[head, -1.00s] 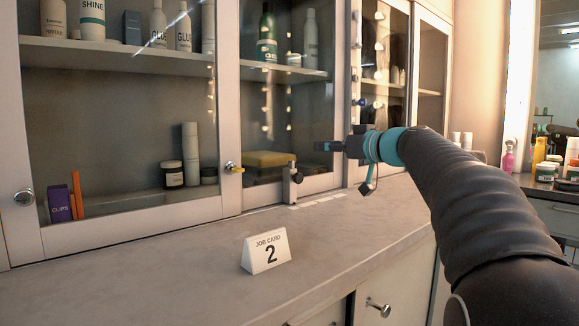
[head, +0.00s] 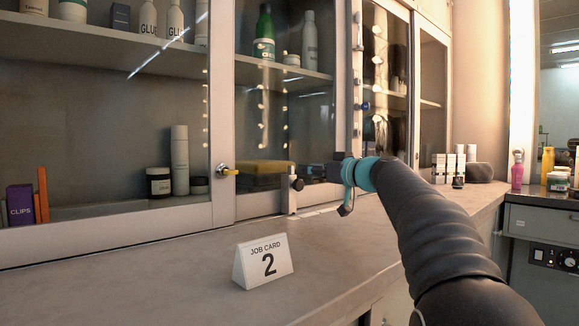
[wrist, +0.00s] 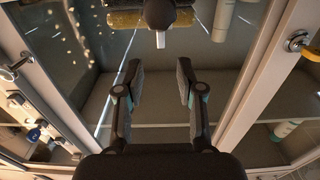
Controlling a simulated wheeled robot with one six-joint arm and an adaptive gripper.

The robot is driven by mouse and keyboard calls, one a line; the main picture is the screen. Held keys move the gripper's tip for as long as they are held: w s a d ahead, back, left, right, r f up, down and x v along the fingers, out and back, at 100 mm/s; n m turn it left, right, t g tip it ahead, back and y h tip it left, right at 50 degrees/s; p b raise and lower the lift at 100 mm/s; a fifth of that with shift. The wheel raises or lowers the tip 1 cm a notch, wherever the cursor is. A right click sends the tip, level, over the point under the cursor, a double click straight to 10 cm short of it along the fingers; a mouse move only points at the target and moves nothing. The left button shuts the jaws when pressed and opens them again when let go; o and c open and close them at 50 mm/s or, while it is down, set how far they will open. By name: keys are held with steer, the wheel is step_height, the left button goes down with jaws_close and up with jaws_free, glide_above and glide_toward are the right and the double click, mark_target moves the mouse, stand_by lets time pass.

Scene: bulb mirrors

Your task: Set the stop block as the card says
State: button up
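The job card (head: 263,262) stands on the counter and reads "JOB CARD 2". The stop block (head: 292,196) is a small pale upright with a dark round knob, standing at the foot of the glass cabinet. In the wrist view its dark knob (wrist: 159,13) shows at the top, beyond my fingertips. My gripper (head: 312,173) is just right of the stop block in the head view. In the wrist view my gripper (wrist: 158,68) is open, with nothing between its fingers. Pale marks (head: 318,211) lie on the counter right of the block, partly hidden by my arm.
The glass doors stand close behind the stop block. A yellow sponge-like thing (head: 262,168) lies behind the glass. Bottles stand farther right. The counter (head: 140,285) left of the card is clear.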

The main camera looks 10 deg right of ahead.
mark_target(293, 167)
steer(key=p+x, duration=0.2)
steer(key=x, duration=0.6)
steer(key=shift+w+a, duration=0.1)
steer(key=shift+a, duration=0.15)
steer(key=shift+c, duration=0.2)
jaws_close()
